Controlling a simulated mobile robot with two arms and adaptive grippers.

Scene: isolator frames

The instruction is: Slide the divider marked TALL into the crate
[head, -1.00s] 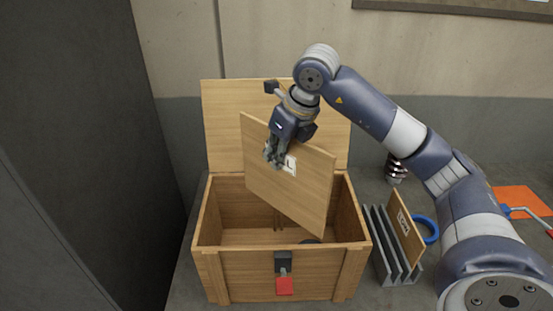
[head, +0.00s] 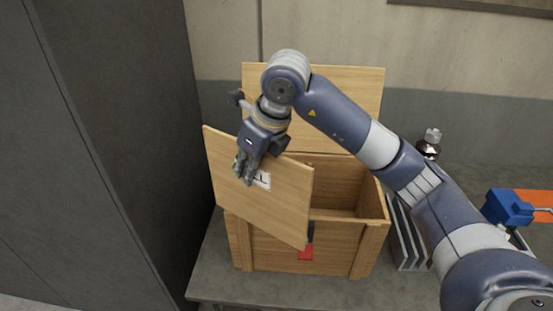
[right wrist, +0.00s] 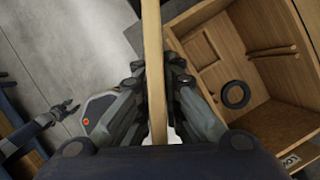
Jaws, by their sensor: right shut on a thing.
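My right gripper (head: 244,168) is shut on the upper edge of a flat wooden divider (head: 270,206). My fingers partly cover its white label, so I cannot read the whole word. The divider hangs tilted in front of the open crate (head: 340,243), overlapping its left front in the head view. In the right wrist view the divider (right wrist: 154,60) stands edge-on between the fingers, with the crate (right wrist: 205,15) to its right. Rails (right wrist: 272,52) show on an inner crate wall. My left gripper (right wrist: 67,110) is small at the left there, its fingers apart and empty.
The crate lid (head: 335,105) stands open at the back. A black ring (right wrist: 236,94) lies inside the crate. A grey slotted rack (head: 408,245) stands at the right, partly behind my arm. A dark cabinet (head: 110,130) rises at left.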

